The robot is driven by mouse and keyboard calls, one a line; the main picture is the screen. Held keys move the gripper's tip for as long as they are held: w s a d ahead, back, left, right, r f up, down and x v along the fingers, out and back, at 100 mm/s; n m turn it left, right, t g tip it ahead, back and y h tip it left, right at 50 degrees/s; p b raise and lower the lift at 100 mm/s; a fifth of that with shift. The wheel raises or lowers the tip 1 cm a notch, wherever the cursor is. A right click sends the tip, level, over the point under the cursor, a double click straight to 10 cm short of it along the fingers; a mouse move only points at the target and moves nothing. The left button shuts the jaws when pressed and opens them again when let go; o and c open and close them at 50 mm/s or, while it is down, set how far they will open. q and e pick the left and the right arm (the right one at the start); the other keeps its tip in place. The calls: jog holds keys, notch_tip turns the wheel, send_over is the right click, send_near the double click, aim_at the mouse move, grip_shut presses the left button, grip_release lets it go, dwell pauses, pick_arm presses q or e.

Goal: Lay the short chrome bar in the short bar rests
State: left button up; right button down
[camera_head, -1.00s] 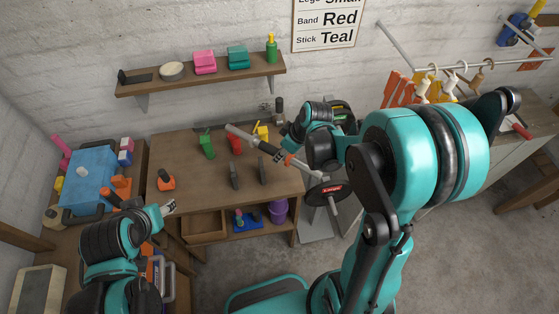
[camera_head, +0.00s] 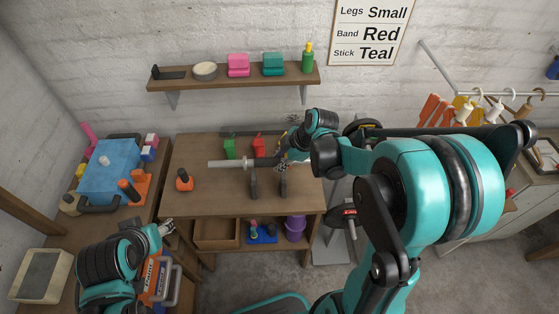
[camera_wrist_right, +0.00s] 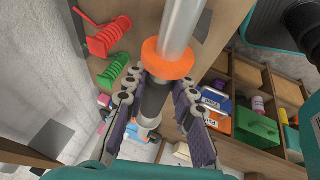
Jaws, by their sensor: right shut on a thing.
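The short chrome bar (camera_head: 232,164) lies roughly level across the picture, above the wooden workbench. In the right wrist view the chrome bar (camera_wrist_right: 180,25) has an orange collar (camera_wrist_right: 168,58) and a dark section. My right gripper (camera_head: 282,165) is shut on the bar near its right part; in the wrist view its fingers (camera_wrist_right: 160,95) flank the dark section. Two dark upright rests (camera_head: 254,186) and (camera_head: 283,187) stand on the bench, in front of the bar; they look empty. My left gripper (camera_head: 166,229) is low at the left, away from the bar; its jaws are too small to read.
A green holder (camera_head: 230,149) and a red holder (camera_head: 259,147) stand behind the bar. An orange object (camera_head: 184,180) sits on the bench's left. A blue box (camera_head: 110,172) is on the left table. A weight plate (camera_head: 349,212) stands right of the bench. A shelf (camera_head: 235,82) hangs above.

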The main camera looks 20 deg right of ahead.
jog(key=shift+f+b, duration=2.7)
jog(key=shift+f, duration=0.3)
jog(key=shift+f, duration=0.25)
jog(key=shift+f+b, duration=0.5)
jog(key=shift+b, duration=0.2)
jog(key=c, duration=1.2)
grip_release()
jog(key=shift+o, duration=0.2)
jog(key=v, duration=1.2)
